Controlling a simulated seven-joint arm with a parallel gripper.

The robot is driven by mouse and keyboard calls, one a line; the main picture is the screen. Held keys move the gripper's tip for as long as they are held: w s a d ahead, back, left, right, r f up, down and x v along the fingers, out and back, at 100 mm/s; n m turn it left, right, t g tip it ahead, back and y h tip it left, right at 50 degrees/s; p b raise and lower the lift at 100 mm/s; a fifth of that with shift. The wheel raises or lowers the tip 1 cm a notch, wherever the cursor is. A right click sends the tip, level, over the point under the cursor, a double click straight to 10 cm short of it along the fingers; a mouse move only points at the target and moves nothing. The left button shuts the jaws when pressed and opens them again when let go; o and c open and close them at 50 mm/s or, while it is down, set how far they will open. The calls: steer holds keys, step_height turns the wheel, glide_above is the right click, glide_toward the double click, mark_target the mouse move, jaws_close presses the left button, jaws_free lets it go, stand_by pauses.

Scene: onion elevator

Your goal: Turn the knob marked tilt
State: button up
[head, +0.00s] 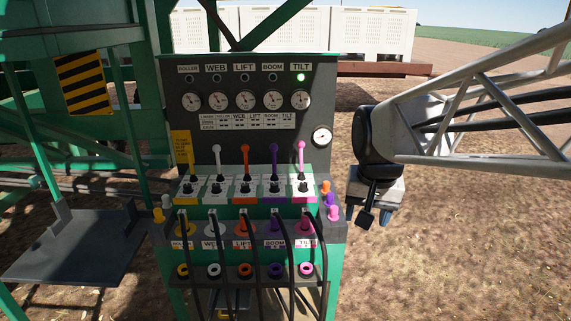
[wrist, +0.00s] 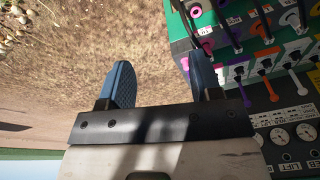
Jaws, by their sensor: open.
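The control panel has a column marked TILT at its right end. It has a lit green lamp (head: 301,77), a gauge (head: 300,99) and a pink-topped lever (head: 301,158). Below, a pink fitting (head: 304,229) carries a TILT label, with a pink ring (head: 306,268) under it. A pink ring also shows in the wrist view (wrist: 195,12).
Yellow, white, orange and purple levers (head: 246,160) stand in a row left of the tilt lever. Black hoses (head: 252,265) hang in front of the lower panel. Loose coloured caps (head: 328,198) sit on its right edge. Open ground lies to the right.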

steer(key=w+a+m, duration=0.1)
steer(key=w+m, duration=0.1)
steer(key=w, duration=1)
steer(key=m+g, duration=0.2)
steer(key=m, duration=0.4)
glide_above(304, 183)
steer(key=f, duration=0.9)
steer(key=s+f, duration=0.1)
steer(key=f, duration=0.4)
steer(key=shift+w+a+f, duration=0.1)
steer(key=shift+w+f, duration=0.15)
steer(key=shift+w, duration=0.2)
steer(key=shift+f, duration=0.1)
steer(key=shift+f, duration=3.85)
